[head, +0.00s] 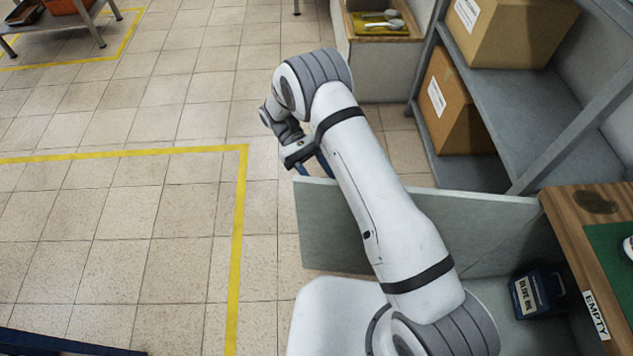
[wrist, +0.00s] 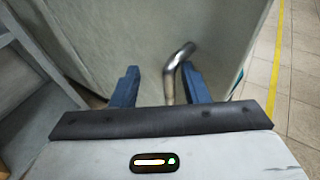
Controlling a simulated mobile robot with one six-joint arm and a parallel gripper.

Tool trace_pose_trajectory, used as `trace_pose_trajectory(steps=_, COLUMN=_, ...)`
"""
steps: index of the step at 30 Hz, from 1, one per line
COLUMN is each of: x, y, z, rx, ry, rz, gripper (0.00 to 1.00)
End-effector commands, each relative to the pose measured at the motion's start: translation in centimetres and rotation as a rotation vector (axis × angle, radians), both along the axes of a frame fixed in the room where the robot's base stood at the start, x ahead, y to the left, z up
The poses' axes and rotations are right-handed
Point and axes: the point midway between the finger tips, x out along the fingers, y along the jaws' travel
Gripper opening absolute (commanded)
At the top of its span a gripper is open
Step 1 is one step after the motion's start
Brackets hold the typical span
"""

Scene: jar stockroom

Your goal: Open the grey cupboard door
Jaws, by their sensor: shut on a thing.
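The grey cupboard door (head: 332,228) stands swung out from the cupboard in the head view, with my arm crossing in front of it. Its grey face fills much of the wrist view (wrist: 125,40). A bent metal handle (wrist: 170,82) sticks out from the door between my blue fingers, nearer the right one. My gripper (wrist: 160,70) is shut on this handle. In the head view my gripper (head: 314,166) is at the door's far top edge, and its fingertips are partly hidden there.
A dark olive oil can (head: 537,293) stands in the opened space beside the wooden counter (head: 570,225). A shelf rack (head: 520,100) with cardboard boxes (head: 515,30) stands behind the door. Tiled floor with a yellow line (head: 238,230) lies clear to the left.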

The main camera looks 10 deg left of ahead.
Motion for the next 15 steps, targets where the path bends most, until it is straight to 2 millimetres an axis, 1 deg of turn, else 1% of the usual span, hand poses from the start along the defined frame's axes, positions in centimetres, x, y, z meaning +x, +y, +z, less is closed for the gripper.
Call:
trace_pose_trajectory(steps=1, x=0.5, y=-0.4, z=0.4, rx=-0.012, ry=0.008, rz=0.002, gripper=0.28)
trace_pose_trajectory(steps=6, x=1.5, y=-0.5, z=0.4, rx=-0.013, ry=0.008, rz=0.002, gripper=0.28)
trace_pose_trajectory(steps=15, x=1.8, y=-0.5, z=0.6, rx=-0.014, ry=0.009, rz=0.002, gripper=0.28)
